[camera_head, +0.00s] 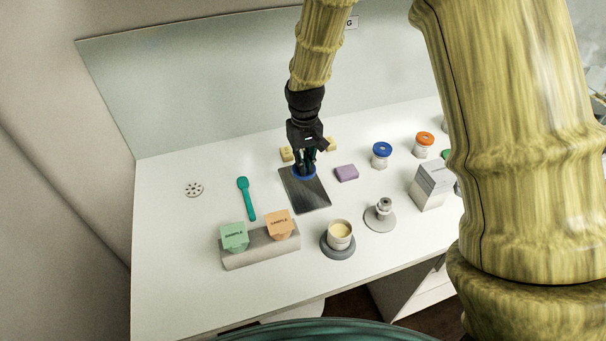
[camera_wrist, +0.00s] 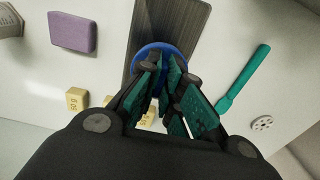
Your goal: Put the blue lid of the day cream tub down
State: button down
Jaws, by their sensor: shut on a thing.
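My gripper (camera_head: 305,160) points down over the far end of a dark rectangular mat (camera_head: 306,192). It is shut on a blue lid (camera_head: 301,176), whose rim shows below the fingertips. I cannot tell whether the lid touches the mat. An open tub with cream-coloured content (camera_head: 340,232) stands on a round grey base at the front. Another tub with a blue lid (camera_head: 381,154) stands at the back right.
A purple block (camera_head: 346,173) lies right of the mat, and yellow blocks (camera_head: 286,154) lie behind it. A teal spoon (camera_head: 246,198) lies to the left. The table's left side is mostly clear.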

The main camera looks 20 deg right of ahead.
aim_at(304, 186)
jog(key=f, duration=0.1)
jog(key=w+f, duration=0.1)
jog(key=shift+f, duration=0.35)
jog(key=shift+s+f+p, duration=0.25)
jog(key=shift+s+p, duration=0.1)
jog(key=shift+p, duration=0.1)
jog(key=f, duration=0.2)
jog(key=f+p, duration=0.1)
jog(key=shift+w, duration=0.25)
jog(key=shift+f, duration=0.2)
jog(key=shift+s, duration=0.2)
jog(key=shift+w, duration=0.1)
jog(key=shift+f, duration=0.15)
jog(key=c, duration=1.6)
grip_release()
